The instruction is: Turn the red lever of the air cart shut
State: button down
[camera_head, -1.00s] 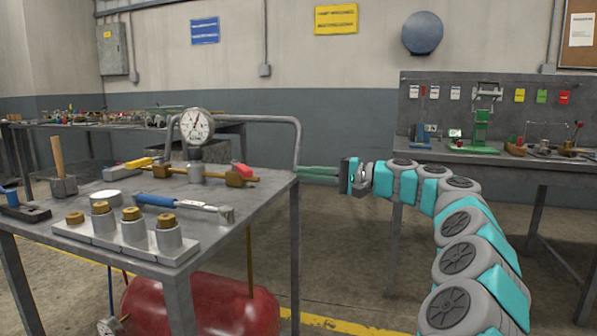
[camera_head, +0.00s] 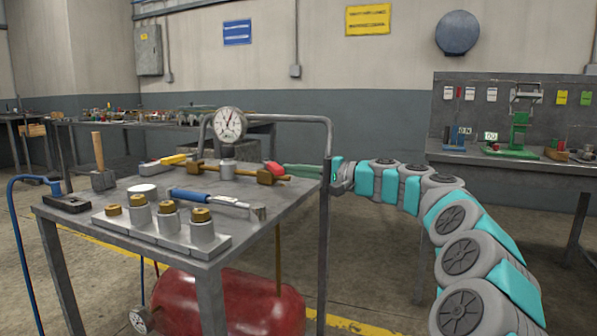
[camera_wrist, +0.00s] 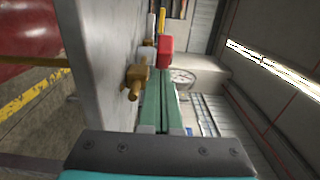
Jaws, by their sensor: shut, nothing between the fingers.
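The air cart is a grey steel table (camera_head: 75,212) with a red tank (camera_head: 235,300) underneath. A brass valve (camera_head: 264,177) with a red lever (camera_head: 274,168) sits on its pipe near the top's right edge. In the wrist view the red lever (camera_wrist: 166,47) is beyond the fingertips, and the brass valve (camera_wrist: 137,78) is to their left. My gripper (camera_head: 287,169) reaches in from the right past the cart's handle. Its green fingers (camera_wrist: 160,76) are together and empty, with the tips close to the lever. I cannot tell if they touch it.
A round gauge (camera_head: 229,124) stands on the pipe. A blue-handled tool (camera_head: 205,197), brass-topped cylinders (camera_head: 168,215) and a hammer (camera_head: 98,160) lie or stand on the cart. The grey tube handle (camera_head: 327,150) rises at its right edge. A workbench (camera_head: 510,160) stands at the back right.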

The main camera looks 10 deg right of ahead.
aim_at(282, 174)
jog(key=shift+s+a, duration=0.1)
dwell(0.3)
jog(key=shift+s+a+f+m+t+h+b, duration=0.1)
jog(key=shift+s+a+m+t+h+b, duration=0.25)
jog(key=shift+a+m+t+h+b, duration=0.55)
jog(key=shift+s+a+m+t+h+b, duration=0.2)
jog(key=shift+a+m+t+h+b, duration=0.3)
jog(key=shift+t+h, duration=0.1)
jog(key=shift+s+a+m+t+h+b, duration=0.15)
jog(key=shift+a+m+t+h+b, duration=0.35)
jog(key=shift+t+h, duration=0.1)
jog(key=a+m+t+h, duration=0.1)
jog(key=a+m+h, duration=0.1)
jog(key=shift+s+t+h+b, duration=0.1)
jog(key=shift+t+h+b, duration=0.2)
jog(key=shift+h, duration=0.1)
jog(key=shift+w+a+m+t+h, duration=0.1)
jog(key=shift+a+m+t+h, duration=0.15)
jog(key=shift+a+m+h, duration=0.4)
jog(key=shift+w+a+m+t+h, duration=0.1)
jog(key=shift+a+m+t+h, duration=0.2)
jog(key=shift+h, duration=0.55)
jog(key=shift+w+a, duration=0.15)
jog(key=shift+a, duration=0.35)
